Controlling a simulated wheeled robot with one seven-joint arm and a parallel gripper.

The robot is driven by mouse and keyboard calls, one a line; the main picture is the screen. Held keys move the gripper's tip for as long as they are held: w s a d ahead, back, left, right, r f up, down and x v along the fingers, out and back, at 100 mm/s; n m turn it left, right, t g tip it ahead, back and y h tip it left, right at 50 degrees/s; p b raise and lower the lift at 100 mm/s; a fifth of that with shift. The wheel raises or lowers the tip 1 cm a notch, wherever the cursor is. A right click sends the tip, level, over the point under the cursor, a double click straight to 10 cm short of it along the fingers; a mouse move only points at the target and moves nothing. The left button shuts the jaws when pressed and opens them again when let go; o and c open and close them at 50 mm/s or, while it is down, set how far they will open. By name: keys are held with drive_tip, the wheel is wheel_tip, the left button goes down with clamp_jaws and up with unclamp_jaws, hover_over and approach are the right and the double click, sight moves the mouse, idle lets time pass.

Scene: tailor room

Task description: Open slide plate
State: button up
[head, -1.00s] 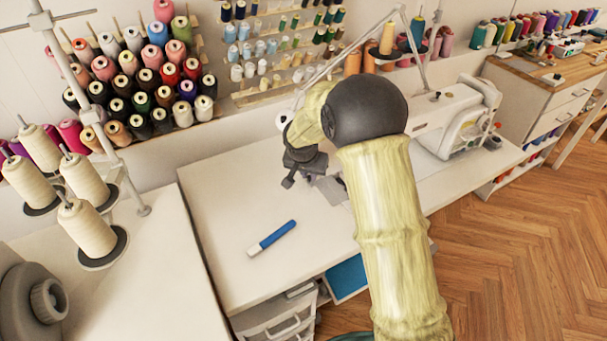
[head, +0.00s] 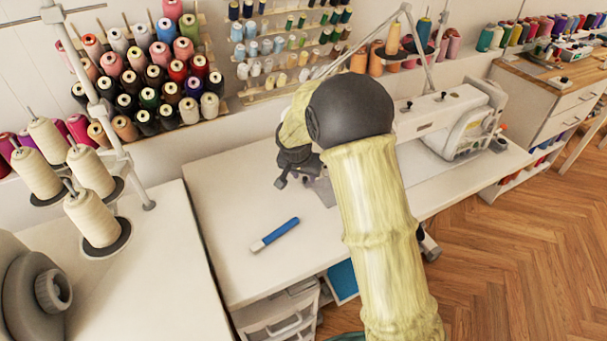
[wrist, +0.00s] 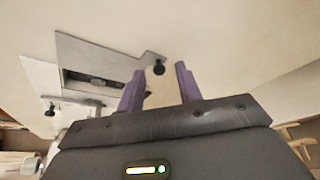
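My gripper (head: 298,172) is low over the white sewing table, left of the sewing machine (head: 455,125); my arm hides part of both in the head view. In the wrist view my gripper (wrist: 159,80) shows two purple fingers, spread apart. A grey metal plate (wrist: 85,50) lies flat in the table top, with a dark rectangular opening (wrist: 95,80) showing machine parts inside. I cannot tell exactly which part is the slide plate.
A blue-handled tool (head: 275,235) lies on the table (head: 225,200) in front of the gripper. Thread cones (head: 90,215) stand on the left table. Spool racks (head: 155,80) line the wall. The table's left part is otherwise clear.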

drive_tip(key=p+v, duration=0.1)
drive_tip(key=v, duration=1.6)
drive_tip(key=shift+r+p, duration=0.25)
drive_tip(key=shift+p, duration=0.15)
drive_tip(key=s+d+f+n+g+y, duration=0.15)
drive_tip(key=s+d+f, duration=0.25)
drive_tip(key=s+d, duration=0.55)
drive_tip(key=s+d+f+n, duration=0.3)
drive_tip(key=s+d+f, duration=0.25)
drive_tip(key=s, duration=0.65)
wheel_tip(320, 180, up, 19)
drive_tip(key=p, duration=1.8)
drive_tip(key=shift+w+r+p, duration=0.25)
drive_tip(key=shift+p, duration=0.15)
